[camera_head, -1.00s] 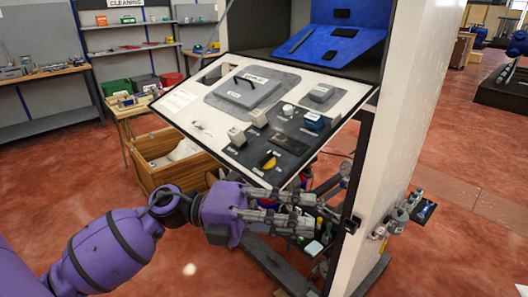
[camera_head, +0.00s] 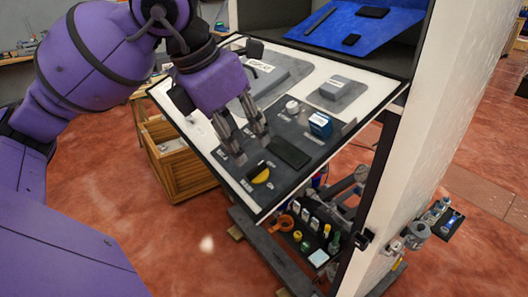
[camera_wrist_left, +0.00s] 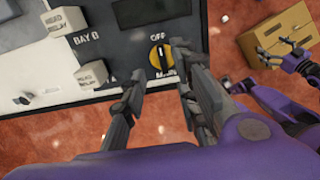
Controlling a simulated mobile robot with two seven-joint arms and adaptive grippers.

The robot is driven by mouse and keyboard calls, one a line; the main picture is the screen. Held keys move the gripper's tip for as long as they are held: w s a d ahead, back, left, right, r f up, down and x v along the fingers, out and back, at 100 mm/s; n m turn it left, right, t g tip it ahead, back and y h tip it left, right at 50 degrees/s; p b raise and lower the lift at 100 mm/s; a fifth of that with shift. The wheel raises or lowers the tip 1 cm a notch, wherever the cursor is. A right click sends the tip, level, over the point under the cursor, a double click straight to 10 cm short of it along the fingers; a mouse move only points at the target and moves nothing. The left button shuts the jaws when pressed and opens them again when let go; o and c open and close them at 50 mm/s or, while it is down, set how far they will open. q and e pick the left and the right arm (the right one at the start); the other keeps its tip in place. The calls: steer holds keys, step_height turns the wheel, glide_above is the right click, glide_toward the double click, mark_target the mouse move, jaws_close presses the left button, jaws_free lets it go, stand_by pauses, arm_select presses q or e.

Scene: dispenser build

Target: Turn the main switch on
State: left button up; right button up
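The main switch (camera_head: 260,176) is a yellow disc with a black handle at the lower corner of the sloping panel. In the left wrist view, the switch (camera_wrist_left: 159,57) has OFF printed above and MAIN below; its handle stands roughly upright, in line with OFF. My left gripper (camera_head: 247,143) is over the panel, its fingers apart and empty, pointing down just above and left of the switch in the head view. In the wrist view, the left gripper (camera_wrist_left: 160,84) has its fingertips on either side below the switch. My right gripper (camera_wrist_left: 280,50) shows small at the right, its fingers apart.
Relay blocks (camera_wrist_left: 91,74), a blue block (camera_head: 320,125), a white knob (camera_head: 292,107) and a dark display (camera_head: 289,152) stand on the panel (camera_head: 195,132). A white cabinet wall (camera_head: 440,130) rises at its right. A wooden crate (camera_head: 185,175) stands below; a cardboard box (camera_wrist_left: 283,35) lies on the floor.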

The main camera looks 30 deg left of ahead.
mark_target(256, 167)
arm_select(q)
steer(key=f, duration=0.3)
steer(key=shift+w+d+f, duration=0.2)
steer(key=shift+d+f, duration=0.15)
steer(key=shift+f, duration=0.05)
steer(key=shift+x, duration=1.05)
steer(key=shift+w+f, duration=0.25)
steer(key=shift+w, duration=0.1)
steer(key=shift+f, duration=0.1)
steer(key=c, duration=0.6)
jaws_close()
arm_select(e)
steer(key=shift+s+f, duration=0.4)
steer(key=shift+s, duration=0.4)
